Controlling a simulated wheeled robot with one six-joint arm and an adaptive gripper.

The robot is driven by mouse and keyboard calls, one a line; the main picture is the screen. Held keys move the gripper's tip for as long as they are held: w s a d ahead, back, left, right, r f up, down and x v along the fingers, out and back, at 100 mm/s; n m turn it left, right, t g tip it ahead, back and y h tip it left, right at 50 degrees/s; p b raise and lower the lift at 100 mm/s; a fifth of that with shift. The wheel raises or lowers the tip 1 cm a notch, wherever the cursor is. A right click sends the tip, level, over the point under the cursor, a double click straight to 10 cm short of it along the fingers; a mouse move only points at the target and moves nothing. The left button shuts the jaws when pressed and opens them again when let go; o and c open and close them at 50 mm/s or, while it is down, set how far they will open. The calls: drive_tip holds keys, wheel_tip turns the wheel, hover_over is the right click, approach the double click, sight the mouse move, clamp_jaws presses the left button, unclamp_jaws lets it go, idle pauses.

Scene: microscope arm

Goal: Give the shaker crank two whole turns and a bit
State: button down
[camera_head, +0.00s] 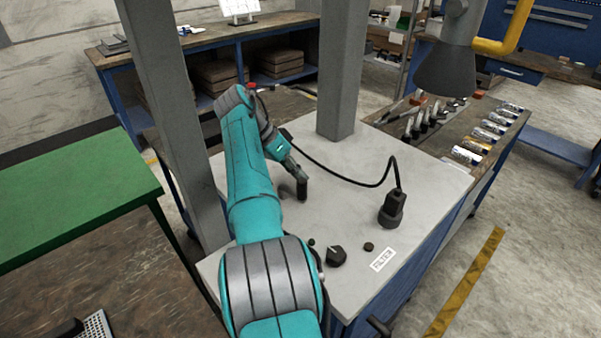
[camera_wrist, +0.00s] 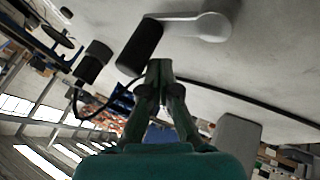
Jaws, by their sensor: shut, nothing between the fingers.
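The shaker crank has a light grey arm (camera_wrist: 205,25) and a black handle (camera_wrist: 140,47) in the wrist view. In the head view its black handle (camera_head: 302,189) stands over the pale bench top, just past my teal wrist. My gripper (camera_wrist: 158,66) shows in the wrist view with its fingertips together and nothing between them. The tips are close beside the handle, on its right in that view. I cannot tell whether they touch it.
A black corded block (camera_head: 391,210) stands on the bench top (camera_head: 340,215); its cable runs back toward the crank area. A black knob (camera_head: 337,257) and a FILTER label (camera_head: 382,259) are near the front. Grey posts (camera_head: 341,70) rise behind and left. A dark lamp-like head (camera_head: 445,70) hangs upper right.

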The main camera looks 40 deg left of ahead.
drive_tip(key=shift+s+d, duration=0.2)
drive_tip(key=shift+s, duration=0.2)
idle(0.8)
drive_tip(key=shift+s+m, duration=0.15)
drive_tip(key=shift+m, duration=0.35)
idle(1.6)
